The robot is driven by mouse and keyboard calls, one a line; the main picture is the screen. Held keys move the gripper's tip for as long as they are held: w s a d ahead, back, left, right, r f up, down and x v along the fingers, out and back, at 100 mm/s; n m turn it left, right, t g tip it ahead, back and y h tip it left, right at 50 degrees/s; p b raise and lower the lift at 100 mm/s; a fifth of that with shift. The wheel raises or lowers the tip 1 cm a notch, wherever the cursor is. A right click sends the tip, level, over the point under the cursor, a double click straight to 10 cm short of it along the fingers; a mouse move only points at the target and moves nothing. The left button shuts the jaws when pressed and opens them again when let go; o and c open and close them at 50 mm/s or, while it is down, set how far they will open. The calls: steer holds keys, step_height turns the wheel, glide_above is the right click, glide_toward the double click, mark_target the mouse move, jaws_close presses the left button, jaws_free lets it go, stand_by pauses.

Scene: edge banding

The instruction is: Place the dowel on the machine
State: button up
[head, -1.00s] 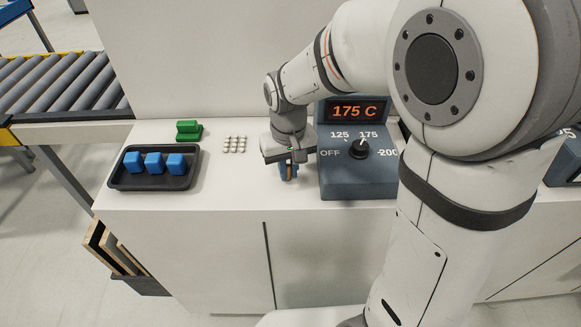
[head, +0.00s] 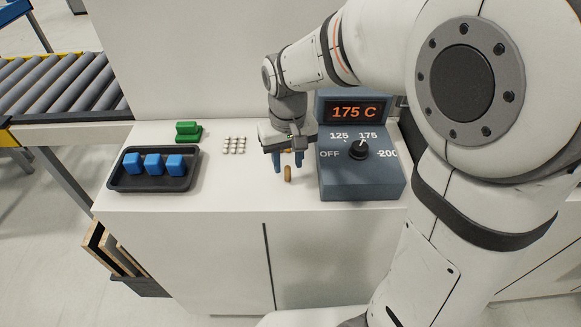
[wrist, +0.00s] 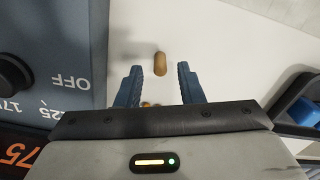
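A tan dowel (head: 288,174) stands or lies on the white counter, left of the machine, a blue-grey control box (head: 359,178) with a dial and an orange "175 C" display. The dowel also shows in the wrist view (wrist: 160,64), just beyond my fingertips. My gripper (head: 288,164) is open, its two blue fingers apart, behind the dowel and not closed on it. A second small tan piece (wrist: 148,104) shows partly between the fingers, mostly hidden by the gripper body. The machine's face (wrist: 55,60) is at the left of the wrist view.
A black tray (head: 153,185) with blue cubes stands at the counter's left. The counter's front edge is close to the dowel. A roller conveyor (head: 62,83) stands at the far left.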

mark_target(288, 168)
step_height(288, 168, up, 9)
steer(key=shift+m+t, duration=0.6)
steer(key=shift+m, duration=0.2)
steer(key=s+d, duration=0.1)
steer(key=d, duration=0.1)
steer(key=s+d+f, duration=0.1)
steer(key=s+d, duration=0.3)
steer(key=d, duration=0.1)
steer(key=shift+s+f, duration=0.15)
steer(key=shift+s, duration=0.1)
steer(key=s+d+f+m+t, duration=0.1)
steer(key=s+d+f, duration=0.2)
steer(key=s+d, duration=0.3)
steer(key=shift+s+f+m+t, duration=0.3)
steer(key=shift+s+f, duration=0.05)
steer(key=shift+s, duration=0.15)
